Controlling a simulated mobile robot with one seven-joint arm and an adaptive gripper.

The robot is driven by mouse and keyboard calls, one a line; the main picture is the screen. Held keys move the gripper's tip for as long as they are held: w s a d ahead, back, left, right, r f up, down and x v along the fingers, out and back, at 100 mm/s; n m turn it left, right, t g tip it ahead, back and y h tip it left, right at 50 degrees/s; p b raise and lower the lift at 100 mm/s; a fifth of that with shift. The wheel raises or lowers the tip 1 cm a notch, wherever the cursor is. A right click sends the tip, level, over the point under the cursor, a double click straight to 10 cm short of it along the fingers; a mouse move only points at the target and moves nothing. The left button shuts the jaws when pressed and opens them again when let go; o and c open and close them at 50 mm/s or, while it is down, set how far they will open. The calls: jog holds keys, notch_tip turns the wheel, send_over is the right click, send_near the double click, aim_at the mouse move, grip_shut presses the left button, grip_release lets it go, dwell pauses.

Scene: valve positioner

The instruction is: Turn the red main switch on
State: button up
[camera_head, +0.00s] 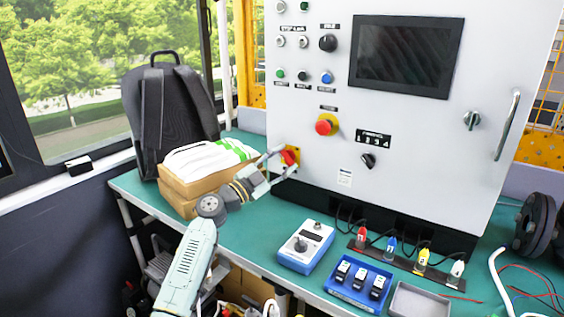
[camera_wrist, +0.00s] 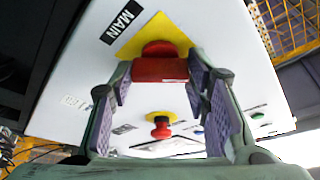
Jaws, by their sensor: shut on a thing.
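The red main switch (camera_wrist: 160,70) sits on a yellow plate (camera_wrist: 128,45) beside a black "MAIN" label in the wrist view. In the head view the switch (camera_head: 290,156) is at the lower left of the white cabinet front. My gripper (camera_wrist: 158,82) is shut on the switch's red handle, with one finger on each side. In the head view my gripper (camera_head: 277,163) reaches the switch from the left. The fingers hide part of the switch and its plate there.
A red emergency button (camera_head: 326,124) on a yellow disc is right of the switch. A backpack (camera_head: 172,105) and cartons with a white bag (camera_head: 205,157) stand left. A blue-white device (camera_head: 305,247) and a blue tray (camera_head: 358,284) lie on the green bench (camera_head: 255,232).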

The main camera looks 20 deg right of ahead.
jog(key=shift+m, duration=0.3)
jog(key=m+g+y+b, duration=0.1)
jog(key=m, duration=0.3)
jog(key=m+g+y+b, duration=0.1)
jog(key=m+g, duration=0.1)
jog(key=m, duration=0.2)
jog(key=shift+r+m, duration=0.15)
jog(key=shift+m, duration=0.25)
jog(key=m+y+b, duration=0.1)
jog(key=m+y, duration=0.1)
jog(key=m, duration=0.2)
jog(key=shift+r+m+y+b, duration=0.1)
jog(key=shift+m+y+b, duration=0.65)
jog(key=shift+m, duration=1.05)
jog(key=shift+t, duration=0.3)
jog(key=o, duration=1.2)
jog(key=shift+c, duration=0.2)
